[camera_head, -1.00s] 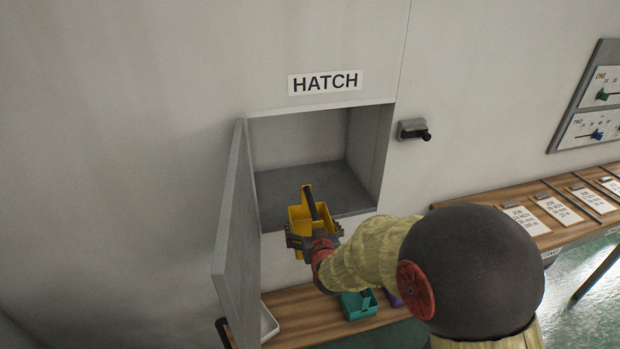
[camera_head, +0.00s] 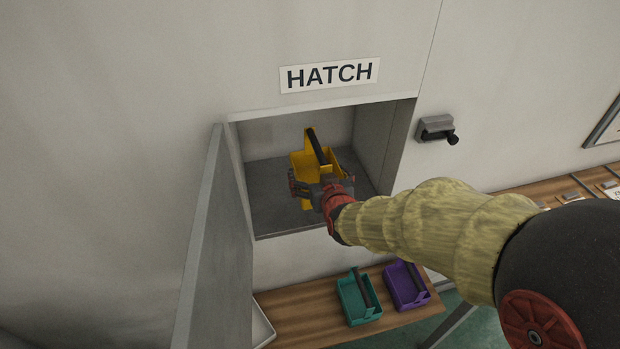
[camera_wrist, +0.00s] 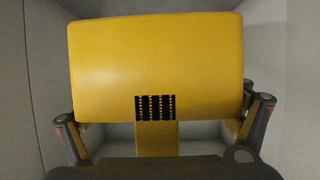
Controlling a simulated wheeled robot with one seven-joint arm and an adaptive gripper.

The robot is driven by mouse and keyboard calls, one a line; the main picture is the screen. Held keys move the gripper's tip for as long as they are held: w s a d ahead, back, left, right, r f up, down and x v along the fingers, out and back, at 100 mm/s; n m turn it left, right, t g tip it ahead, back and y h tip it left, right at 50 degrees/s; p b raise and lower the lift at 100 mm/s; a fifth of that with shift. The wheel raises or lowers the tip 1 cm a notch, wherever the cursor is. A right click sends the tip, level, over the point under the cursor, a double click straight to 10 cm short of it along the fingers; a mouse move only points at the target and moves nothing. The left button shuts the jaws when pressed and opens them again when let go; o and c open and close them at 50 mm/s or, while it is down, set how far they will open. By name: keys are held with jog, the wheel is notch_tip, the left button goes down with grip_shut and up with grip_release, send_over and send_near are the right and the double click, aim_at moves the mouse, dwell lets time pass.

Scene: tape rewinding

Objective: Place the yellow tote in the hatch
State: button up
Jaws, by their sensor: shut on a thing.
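The yellow tote (camera_head: 309,163) is in my gripper (camera_head: 321,188), within the opening of the hatch (camera_head: 270,185) in the head view. The tote has a dark handle bar across its top. My gripper is shut on it, and my arm reaches in from the right. In the wrist view the yellow tote (camera_wrist: 155,65) fills the middle, with my gripper's fingers (camera_wrist: 160,125) at its two lower sides. I cannot tell whether the tote's underside touches the hatch floor.
The hatch door (camera_head: 215,240) stands open at the left. A latch (camera_head: 437,129) is on the wall at the right. Below, a wooden shelf (camera_head: 300,315) holds a teal tote (camera_head: 358,298), a purple tote (camera_head: 406,286) and a white tray (camera_head: 262,325).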

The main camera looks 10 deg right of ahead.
aim_at(312, 164)
jog(key=x, duration=0.2)
jog(key=b+x, duration=0.1)
jog(key=x, duration=0.5)
jog(key=shift+d+f+b, duration=0.3)
jog(key=shift+d+b, duration=0.05)
jog(key=w+f+b, duration=0.1)
jog(key=w+f, duration=0.4)
jog(key=shift+d+f+b, duration=0.1)
jog(key=shift+d+b, duration=0.15)
jog(key=shift+b, duration=0.15)
jog(key=shift+w+f, duration=0.3)
jog(key=shift+f, duration=0.05)
jog(key=shift+w+f+b, duration=0.1)
jog(key=shift+f+b, duration=0.4)
jog(key=shift+f, duration=1.05)
jog(key=shift+f, duration=0.1)
jog(key=o, duration=1)
jog(key=shift+f, duration=0.1)
jog(key=shift+o, duration=1.3)
